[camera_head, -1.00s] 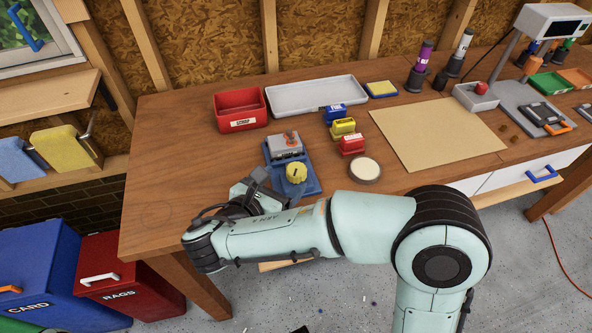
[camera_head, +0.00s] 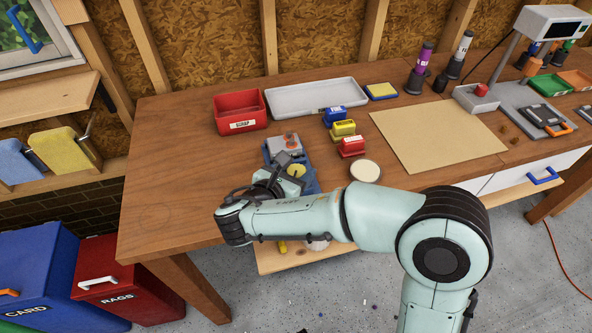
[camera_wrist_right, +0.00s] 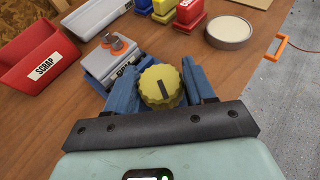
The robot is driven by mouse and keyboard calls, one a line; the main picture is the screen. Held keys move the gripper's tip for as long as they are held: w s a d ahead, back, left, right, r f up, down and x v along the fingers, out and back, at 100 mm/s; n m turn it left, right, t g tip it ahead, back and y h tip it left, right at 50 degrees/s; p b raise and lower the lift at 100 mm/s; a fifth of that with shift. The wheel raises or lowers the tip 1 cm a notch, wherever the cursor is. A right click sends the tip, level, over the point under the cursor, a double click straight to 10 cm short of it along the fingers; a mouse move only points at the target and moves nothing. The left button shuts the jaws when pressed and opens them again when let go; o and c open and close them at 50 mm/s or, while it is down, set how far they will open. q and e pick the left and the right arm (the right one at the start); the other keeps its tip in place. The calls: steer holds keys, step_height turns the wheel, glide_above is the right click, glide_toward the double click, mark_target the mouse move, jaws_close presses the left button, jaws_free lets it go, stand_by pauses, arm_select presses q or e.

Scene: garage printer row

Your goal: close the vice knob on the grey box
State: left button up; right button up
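The grey box (camera_head: 277,147) stands on a blue base on the bench and has an orange-topped part on it. In the head view the knob (camera_head: 297,170) is partly hidden by my right gripper. My right gripper (camera_head: 290,165) is at the knob, which appears between its open fingers. I cannot tell whether the fingers touch it. My left gripper is out of view.
A red scrap bin (camera_head: 240,112) and a grey tray (camera_head: 310,97) stand behind. Blue, yellow (camera_head: 343,130) and red (camera_head: 352,147) blocks and a round pale dish (camera_head: 365,171) are to the right. The bench's left part is clear.

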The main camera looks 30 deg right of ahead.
steer(key=shift+r+m+g+p, duration=0.15)
steer(key=shift+m+g+p, duration=0.5)
steer(key=shift+p, duration=0.35)
steer(key=m+g+h+p, duration=0.1)
steer(key=m+g+p, duration=0.1)
steer(key=p, duration=0.1)
steer(key=m+g+h+p, duration=0.1)
steer(key=m+g+p, duration=0.1)
steer(key=g+p, duration=0.1)
steer(key=shift+w+r+m, duration=0.1)
steer(key=shift+m, duration=0.15)
arm_select(q)
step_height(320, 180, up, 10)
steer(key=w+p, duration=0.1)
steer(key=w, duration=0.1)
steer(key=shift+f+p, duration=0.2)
steer(key=shift+p, duration=0.15)
arm_select(e)
steer(key=shift+m+g, duration=0.5)
steer(key=shift+g, duration=0.15)
steer(key=shift+f, duration=0.2)
steer(key=o, duration=1)
steer(key=shift+c, duration=0.2)
